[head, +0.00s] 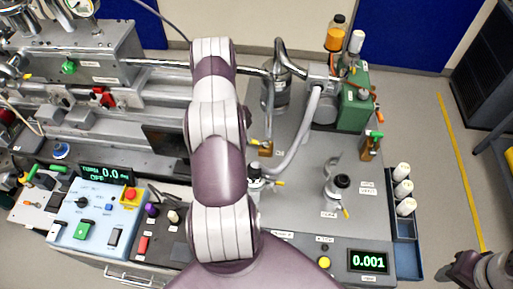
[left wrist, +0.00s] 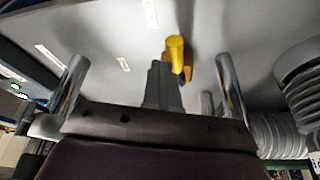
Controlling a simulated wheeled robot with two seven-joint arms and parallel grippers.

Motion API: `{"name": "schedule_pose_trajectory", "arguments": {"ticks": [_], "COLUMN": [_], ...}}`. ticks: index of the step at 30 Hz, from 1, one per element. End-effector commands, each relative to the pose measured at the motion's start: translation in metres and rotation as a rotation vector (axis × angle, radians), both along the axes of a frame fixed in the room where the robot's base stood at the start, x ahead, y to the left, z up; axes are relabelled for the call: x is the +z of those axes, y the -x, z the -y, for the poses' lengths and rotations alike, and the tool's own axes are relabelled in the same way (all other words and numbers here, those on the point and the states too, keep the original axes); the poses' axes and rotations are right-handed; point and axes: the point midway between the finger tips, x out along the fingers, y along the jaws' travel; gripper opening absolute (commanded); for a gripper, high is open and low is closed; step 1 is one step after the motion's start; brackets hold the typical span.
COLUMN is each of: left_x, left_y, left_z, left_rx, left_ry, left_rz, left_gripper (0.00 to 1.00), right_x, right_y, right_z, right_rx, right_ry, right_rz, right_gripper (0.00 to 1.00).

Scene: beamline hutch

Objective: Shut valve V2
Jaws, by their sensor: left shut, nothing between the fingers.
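My left arm runs up the middle of the head view and hides part of the bench there; its gripper is hidden under it. In the left wrist view my left gripper (left wrist: 157,66) is shut and empty. A yellow handle (left wrist: 174,54) with an orange part shows just beyond the fingertips; I cannot tell whether they touch. In the head view, one black-topped valve with a yellow-tipped lever (head: 257,176) stands right beside my arm, and a similar valve (head: 340,183) stands farther right. Their labels are too small to read, so I cannot tell which is V2.
A curved grey hose (head: 299,138) and a green pump (head: 353,103) stand behind the valves. A blue tray with white bottles (head: 403,190) is at the bench's right edge. A control box (head: 92,217) is at left. Part of my right arm shows at lower right.

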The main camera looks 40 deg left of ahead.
Motion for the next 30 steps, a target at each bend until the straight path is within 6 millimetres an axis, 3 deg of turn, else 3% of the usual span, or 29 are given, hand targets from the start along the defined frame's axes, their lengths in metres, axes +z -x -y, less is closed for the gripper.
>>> {"name": "schedule_pose_trajectory", "arguments": {"ticks": [1, 9, 15, 21, 30], "left_x": [0.01, 0.067, 0.098, 0.108, 0.108], "left_y": [-0.004, 0.008, 0.013, 0.015, 0.015], "left_z": [-0.01, -0.027, -0.035, -0.037, -0.036], "left_rx": [0.004, 0.001, 0.0, -0.001, -0.001], "left_ry": [-0.02, -0.011, -0.005, -0.001, 0.0], "left_rz": [0.016, 0.008, 0.004, 0.001, -0.001], "left_gripper": [0.0, 0.0, 0.0, 0.0, 0.0], "right_x": [-0.006, -0.028, -0.035, -0.036, -0.036], "right_y": [0.0, 0.0, 0.0, 0.0, 0.0], "right_z": [0.0, 0.0, 0.0, 0.0, 0.0], "right_rx": [0.0, 0.0, 0.0, 0.0, 0.0], "right_ry": [0.0, 0.0, 0.0, 0.0, 0.0], "right_rz": [0.0, 0.0, 0.0, 0.0, 0.0], "right_gripper": [0.43, 0.43, 0.43, 0.43, 0.43]}}
